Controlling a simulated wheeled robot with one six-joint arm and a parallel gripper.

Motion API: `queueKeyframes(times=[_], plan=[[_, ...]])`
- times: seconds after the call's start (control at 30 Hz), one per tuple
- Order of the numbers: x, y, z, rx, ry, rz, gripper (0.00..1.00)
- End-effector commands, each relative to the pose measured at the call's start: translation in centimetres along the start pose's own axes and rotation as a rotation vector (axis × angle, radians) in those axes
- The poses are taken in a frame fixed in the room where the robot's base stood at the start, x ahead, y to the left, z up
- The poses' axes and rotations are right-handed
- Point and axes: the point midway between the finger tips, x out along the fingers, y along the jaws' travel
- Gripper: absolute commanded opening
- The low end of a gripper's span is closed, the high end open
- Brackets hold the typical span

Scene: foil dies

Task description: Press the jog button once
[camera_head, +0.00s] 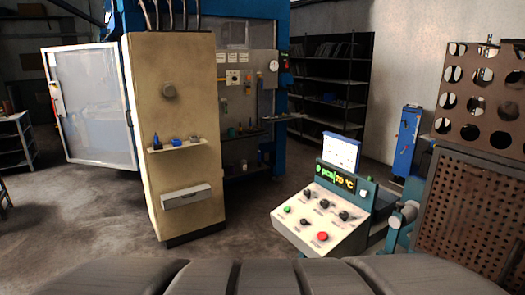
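A control console (298,243) with a sloped white panel stands right of centre on the floor. A green button (287,209) sits at the panel's left edge and a red button (323,236) near its front right. Several black knobs or buttons (324,204) lie between and behind them. The small labels are too blurred to read, so I cannot tell which one is the jog button. A lit display (336,177) on the console shows green and yellow characters. My gripper is not in view.
A tall beige cabinet (170,100) with a small shelf stands left of the console. A blue machine (281,40) with an open door (90,105) is behind it. A perforated brown rack (470,190) stands at right. The floor between cabinet and console is clear.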

Motion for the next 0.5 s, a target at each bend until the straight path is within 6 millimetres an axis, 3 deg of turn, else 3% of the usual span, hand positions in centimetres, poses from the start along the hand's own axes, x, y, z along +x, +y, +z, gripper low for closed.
queueKeyframes(times=[0.03, 0.2, 0.5], plan=[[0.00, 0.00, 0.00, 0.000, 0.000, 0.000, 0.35], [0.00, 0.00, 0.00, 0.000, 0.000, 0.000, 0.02], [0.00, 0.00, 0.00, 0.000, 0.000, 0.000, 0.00]])
